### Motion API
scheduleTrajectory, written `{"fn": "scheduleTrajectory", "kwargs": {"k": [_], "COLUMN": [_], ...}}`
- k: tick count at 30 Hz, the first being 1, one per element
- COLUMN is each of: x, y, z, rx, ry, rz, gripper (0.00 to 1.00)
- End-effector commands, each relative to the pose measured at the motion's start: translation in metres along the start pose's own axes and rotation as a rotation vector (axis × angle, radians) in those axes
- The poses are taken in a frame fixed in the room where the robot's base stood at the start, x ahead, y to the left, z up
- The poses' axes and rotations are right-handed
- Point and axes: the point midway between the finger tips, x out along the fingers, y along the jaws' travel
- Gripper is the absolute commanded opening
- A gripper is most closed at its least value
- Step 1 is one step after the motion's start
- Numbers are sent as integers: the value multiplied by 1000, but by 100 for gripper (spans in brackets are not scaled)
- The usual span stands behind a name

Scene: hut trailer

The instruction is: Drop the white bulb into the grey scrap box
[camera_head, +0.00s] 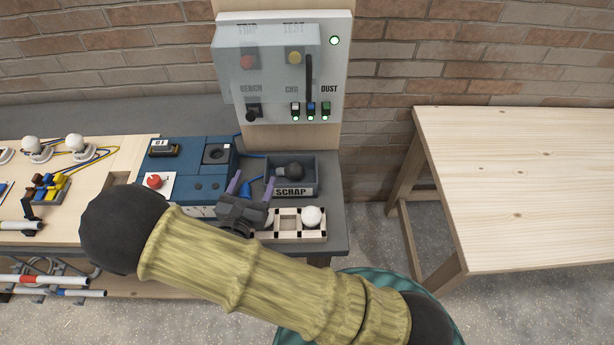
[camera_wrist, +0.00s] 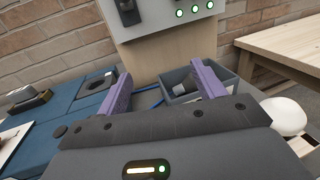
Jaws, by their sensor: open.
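The white bulb (camera_head: 312,216) sits in the right part of a pale rack (camera_head: 290,237) at the bench's front edge; it also shows at the right of the wrist view (camera_wrist: 285,115). The grey scrap box (camera_head: 293,191), labelled SCRAP, stands just behind the rack with a dark bulb (camera_head: 289,171) inside. My gripper (camera_head: 252,186) is open, its purple fingers apart with nothing between them. It is left of the box and of the white bulb. In the wrist view the right finger (camera_wrist: 208,78) covers part of the box. My gripper partly hides the rack's left end.
A blue unit (camera_head: 190,165) with a red button stands left of the box. A control panel (camera_head: 285,70) rises behind it. More white bulbs (camera_head: 75,141) sit on a wired board at the left. An empty wooden table (camera_head: 520,190) stands at the right, across a floor gap.

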Motion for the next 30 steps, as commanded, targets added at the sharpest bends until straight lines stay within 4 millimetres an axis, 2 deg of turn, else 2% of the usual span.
{"fn": "scheduleTrajectory", "kwargs": {"k": [4,7,11,13,15,18,21,25,30], "x": [5,17,33,35,31,19,4,-15,-28], "y": [-9,-34,-95,-133,-166,-204,-230,-248,-254], "z": [2,7,16,18,19,20,21,24,37], "rx": [13,53,165,252,351,512,696,973,1392], "ry": [13,51,147,211,274,355,426,493,525], "rz": [-39,-152,-424,-600,-767,-991,-1196,-1429,-1665], "gripper": [68,68,68,68,68,68,68,68,68]}}
